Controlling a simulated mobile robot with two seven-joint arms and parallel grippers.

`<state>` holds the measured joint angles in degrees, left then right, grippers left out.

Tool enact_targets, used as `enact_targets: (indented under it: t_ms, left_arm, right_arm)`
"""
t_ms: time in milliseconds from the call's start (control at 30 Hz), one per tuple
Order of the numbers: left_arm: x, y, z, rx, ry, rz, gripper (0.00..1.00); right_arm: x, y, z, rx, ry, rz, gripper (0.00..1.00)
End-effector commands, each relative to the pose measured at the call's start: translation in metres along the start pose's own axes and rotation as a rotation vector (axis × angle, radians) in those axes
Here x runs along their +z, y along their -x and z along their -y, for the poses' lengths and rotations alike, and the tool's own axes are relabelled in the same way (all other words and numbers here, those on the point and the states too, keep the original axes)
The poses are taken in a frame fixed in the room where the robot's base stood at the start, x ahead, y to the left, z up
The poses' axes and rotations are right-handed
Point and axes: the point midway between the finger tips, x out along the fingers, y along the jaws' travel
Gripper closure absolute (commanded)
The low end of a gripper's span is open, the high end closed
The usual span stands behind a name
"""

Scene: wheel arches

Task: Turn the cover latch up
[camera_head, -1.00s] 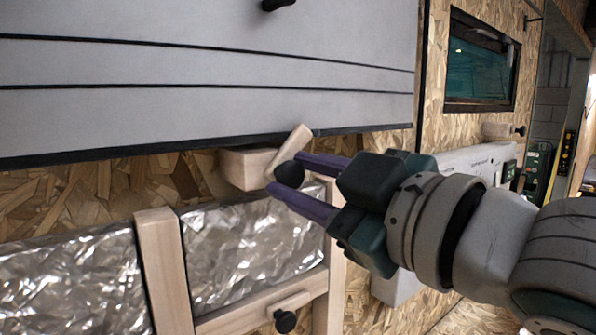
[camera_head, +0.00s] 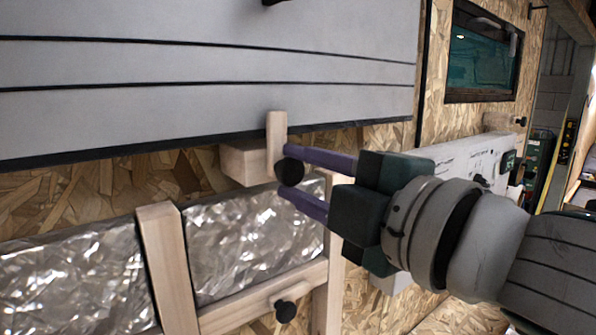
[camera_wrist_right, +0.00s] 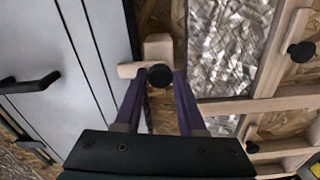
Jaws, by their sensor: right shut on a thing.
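The cover latch (camera_head: 276,138) is a pale wooden bar with a round black knob (camera_head: 289,172) at its lower end. It stands nearly upright in the head view, its upper end over the lower edge of the grey cover (camera_head: 200,60). A wooden block (camera_head: 243,162) sits behind it. My right gripper (camera_head: 291,172) is shut on the black knob, one purple finger above and one below. In the right wrist view the latch (camera_wrist_right: 130,70) lies crosswise, with the knob (camera_wrist_right: 160,76) between the fingertips. My left gripper is not in view.
Below the cover is a wooden frame (camera_head: 165,265) with crinkled foil panels (camera_head: 250,235). Another black knob (camera_head: 286,311) is on its lower rail. A dark-framed window (camera_head: 482,55) is at upper right. A white labelled box (camera_head: 450,160) is behind my right arm.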

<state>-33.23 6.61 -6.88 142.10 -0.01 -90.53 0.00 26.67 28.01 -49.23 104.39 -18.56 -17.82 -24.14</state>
Motion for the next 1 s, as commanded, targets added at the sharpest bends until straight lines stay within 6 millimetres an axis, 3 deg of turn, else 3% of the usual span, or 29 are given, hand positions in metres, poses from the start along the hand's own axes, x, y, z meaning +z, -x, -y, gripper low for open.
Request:
enact_targets:
  t_ms: [567,600,867,1000]
  left_arm:
    - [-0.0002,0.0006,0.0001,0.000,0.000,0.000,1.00]
    - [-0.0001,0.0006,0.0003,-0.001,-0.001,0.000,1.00]
    - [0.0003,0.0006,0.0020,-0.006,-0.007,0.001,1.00]
    - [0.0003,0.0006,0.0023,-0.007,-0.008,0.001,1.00]
  right_arm:
    - [-0.0005,0.0000,-0.0001,0.001,0.036,-0.002,1.00]
    - [-0.0005,0.0000,0.0000,0.000,0.036,-0.002,0.60]
    - [-0.0003,0.0000,0.0000,0.000,0.035,-0.001,0.31]
    - [-0.0002,0.0000,0.0000,0.000,0.034,0.000,0.31]
